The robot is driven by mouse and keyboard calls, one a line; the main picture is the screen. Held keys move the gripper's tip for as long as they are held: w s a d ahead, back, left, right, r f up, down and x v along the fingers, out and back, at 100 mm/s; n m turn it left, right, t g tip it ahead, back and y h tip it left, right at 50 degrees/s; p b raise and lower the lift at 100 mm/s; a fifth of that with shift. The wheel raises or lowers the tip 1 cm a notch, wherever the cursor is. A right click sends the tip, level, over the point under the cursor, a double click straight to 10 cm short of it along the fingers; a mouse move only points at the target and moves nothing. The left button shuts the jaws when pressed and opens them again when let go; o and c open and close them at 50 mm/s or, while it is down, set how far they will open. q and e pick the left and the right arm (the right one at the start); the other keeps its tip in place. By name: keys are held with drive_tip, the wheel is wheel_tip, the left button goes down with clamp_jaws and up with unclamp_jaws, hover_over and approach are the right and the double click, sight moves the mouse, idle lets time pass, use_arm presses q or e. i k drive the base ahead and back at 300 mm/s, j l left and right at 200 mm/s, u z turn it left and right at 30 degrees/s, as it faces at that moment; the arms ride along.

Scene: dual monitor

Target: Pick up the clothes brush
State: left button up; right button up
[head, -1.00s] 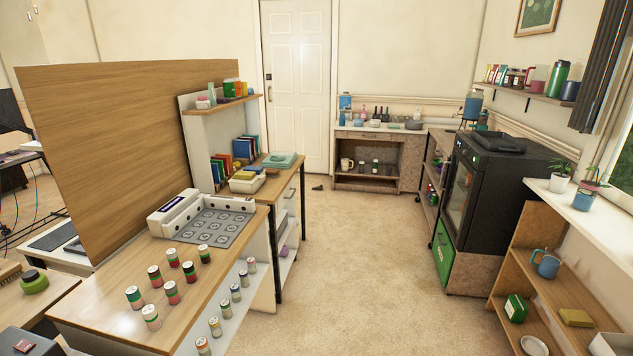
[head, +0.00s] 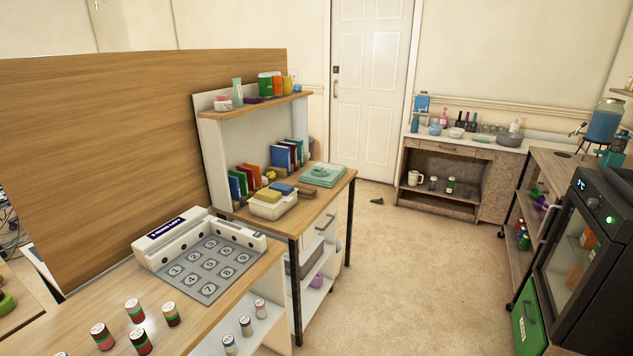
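I cannot pick out a clothes brush for certain in the head view. A small dark object (head: 376,201) lies on the floor near the white door, too small to identify. On the desk with shelves, a cream box (head: 272,206) holds yellow and blue items that I cannot name for sure. Neither of my grippers is in view.
A near wooden counter (head: 205,312) carries a numbered grey pad (head: 208,268) and several small cans. A tall wooden panel (head: 120,150) stands behind it. A black oven-like appliance (head: 590,255) stands at the right. The carpeted floor (head: 400,290) between them is open.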

sight(307, 192)
drive_tip(key=i+l+u, duration=0.35)
drive_tip(key=i+l, duration=0.15)
drive_tip(key=i+l+u, duration=0.15)
drive_tip(key=i+l, duration=0.2)
drive_tip(key=i+l+u, duration=0.35)
drive_tip(key=i+l, duration=0.15)
drive_tip(key=l, duration=0.2)
drive_tip(key=i+l+u, duration=0.15)
drive_tip(key=l, duration=0.25)
drive_tip(key=i+l+u, duration=0.2)
drive_tip(key=l, duration=0.25)
drive_tip(key=i+l+u, duration=0.15)
drive_tip(key=l, duration=0.3)
